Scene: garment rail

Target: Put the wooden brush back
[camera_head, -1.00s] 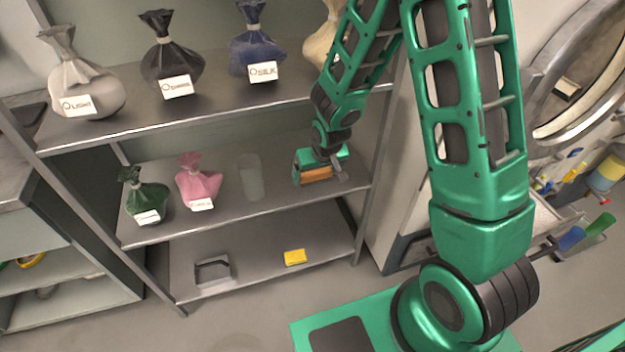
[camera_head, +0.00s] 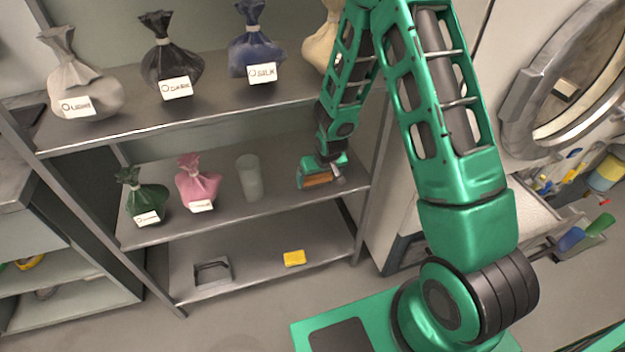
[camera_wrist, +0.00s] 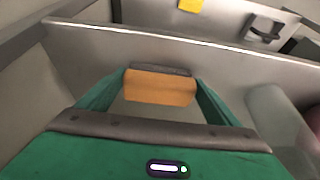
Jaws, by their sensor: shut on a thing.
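The wooden brush (camera_head: 317,180) is a small orange-brown block with a dark strip, at the right end of the middle shelf (camera_head: 285,205). In the wrist view the brush (camera_wrist: 160,88) sits crosswise between the two green fingers, its dark strip on the far side. My gripper (camera_head: 322,175) is shut on the brush; its fingers also show in the wrist view (camera_wrist: 160,93). The brush is at or just above the shelf surface; I cannot tell whether it touches. My gripper partly hides it in the head view.
A translucent tumbler (camera_head: 249,178) stands left of my gripper, with pink (camera_head: 198,184) and green (camera_head: 146,198) bags farther left. Labelled bags line the top shelf above. A yellow block (camera_head: 294,258) and a grey open holder (camera_head: 212,270) are on the lower shelf. A shelf post (camera_head: 366,215) is close right.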

